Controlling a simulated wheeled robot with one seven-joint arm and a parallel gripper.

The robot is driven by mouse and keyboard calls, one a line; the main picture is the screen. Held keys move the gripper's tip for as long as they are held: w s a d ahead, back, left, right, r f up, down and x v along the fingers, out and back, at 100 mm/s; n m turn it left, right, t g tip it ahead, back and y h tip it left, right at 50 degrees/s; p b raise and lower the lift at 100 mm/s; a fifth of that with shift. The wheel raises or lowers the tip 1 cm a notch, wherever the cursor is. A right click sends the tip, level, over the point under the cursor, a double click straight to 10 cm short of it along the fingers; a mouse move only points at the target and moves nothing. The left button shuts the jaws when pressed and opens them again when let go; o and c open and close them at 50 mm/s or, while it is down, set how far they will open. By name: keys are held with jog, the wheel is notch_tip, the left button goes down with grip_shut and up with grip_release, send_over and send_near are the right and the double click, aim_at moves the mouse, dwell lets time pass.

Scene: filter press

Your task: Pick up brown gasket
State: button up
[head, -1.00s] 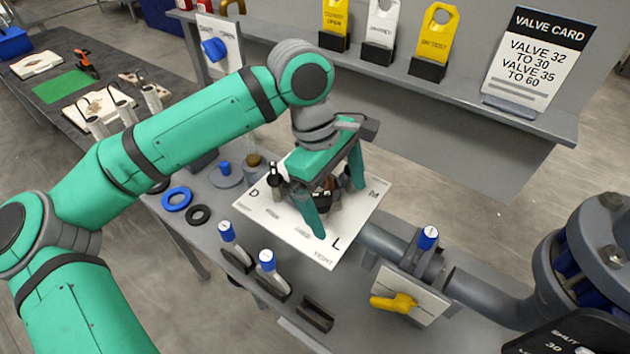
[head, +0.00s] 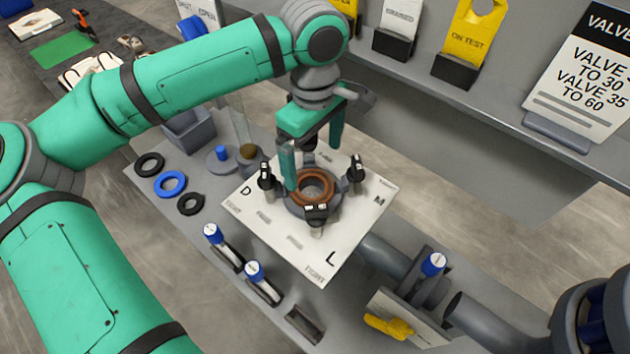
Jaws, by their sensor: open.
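The brown gasket (head: 327,201) is a ring lying on top of the round grey fixture (head: 312,213), which has black clamps around it. The fixture stands on a white lettered plate (head: 258,225) on the bench. My gripper (head: 313,165) is open above the far left side of the gasket, pointing down. One finger comes down near the gasket's left edge; the other is behind and to the right. I cannot tell whether the near finger touches the ring. No object shows between the fingers.
Two black rings (head: 150,164) and (head: 190,204) and a blue ring (head: 170,184) lie left on the bench. Blue-capped items (head: 212,234) stand in front. A yellow-handled valve (head: 388,327) is at right front. A shelf with tags (head: 468,38) runs behind.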

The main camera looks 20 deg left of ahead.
jog(key=shift+s+a+f, duration=0.1)
jog(key=shift+s+f, duration=0.05)
jog(key=shift+f, duration=1.75)
jog(key=shift+s+a+f, duration=0.1)
jog(key=shift+s+f, duration=0.05)
jog(key=shift+f, duration=1.75)
jog(key=shift+c, duration=0.7)
jog(key=c, duration=1)
jog(key=shift+c, duration=0.2)
